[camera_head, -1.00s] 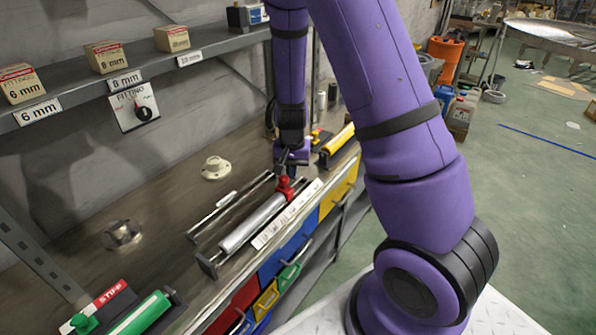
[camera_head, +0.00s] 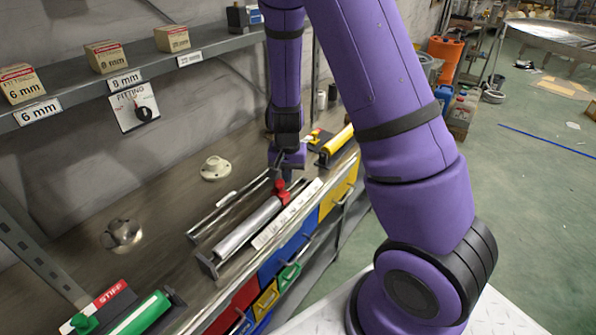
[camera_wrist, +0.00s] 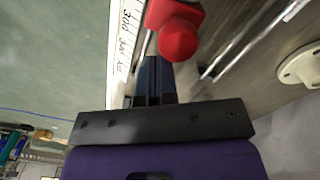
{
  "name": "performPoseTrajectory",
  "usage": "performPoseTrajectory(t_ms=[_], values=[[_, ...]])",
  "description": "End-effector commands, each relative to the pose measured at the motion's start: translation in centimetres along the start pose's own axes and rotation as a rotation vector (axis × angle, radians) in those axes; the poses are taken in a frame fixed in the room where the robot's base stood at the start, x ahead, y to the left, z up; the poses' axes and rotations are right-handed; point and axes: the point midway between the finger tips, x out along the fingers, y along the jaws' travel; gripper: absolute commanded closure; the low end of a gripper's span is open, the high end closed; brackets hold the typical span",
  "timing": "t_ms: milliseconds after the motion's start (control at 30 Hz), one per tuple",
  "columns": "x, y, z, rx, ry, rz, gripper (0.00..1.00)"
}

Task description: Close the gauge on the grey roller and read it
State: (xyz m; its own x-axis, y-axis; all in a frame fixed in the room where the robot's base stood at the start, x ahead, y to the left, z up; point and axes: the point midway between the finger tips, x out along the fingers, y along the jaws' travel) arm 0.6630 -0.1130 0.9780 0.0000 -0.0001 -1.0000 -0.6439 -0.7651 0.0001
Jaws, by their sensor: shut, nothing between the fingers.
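The grey roller (camera_head: 246,229) lies in its metal frame on the bench. A red gauge piece (camera_head: 284,194) with a round knob sits at its far end, beside a white printed scale (camera_head: 289,214). My gripper (camera_head: 278,176) is shut and empty, pointing down just behind the red piece. In the wrist view the dark fingertips (camera_wrist: 154,66) are together, close to the red gauge piece (camera_wrist: 180,32) and the scale (camera_wrist: 123,42). I cannot tell whether they touch it. The gauge reading is not legible as a measurement.
A yellow roller (camera_head: 338,139) lies behind my gripper and a green roller (camera_head: 141,315) at the front left. A cream flanged fitting (camera_head: 215,168) and a metal dome (camera_head: 122,235) stand on the bench. A shelf (camera_head: 150,72) with labelled boxes runs above.

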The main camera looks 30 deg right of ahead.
Motion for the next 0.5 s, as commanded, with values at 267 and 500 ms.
performPoseTrajectory(t_ms=[267,500], values=[[0.0,-0.5,0.9,-0.003,-0.001,0.000,1.00],[0.0,-0.9,1.6,-0.002,0.000,-0.001,1.00]])
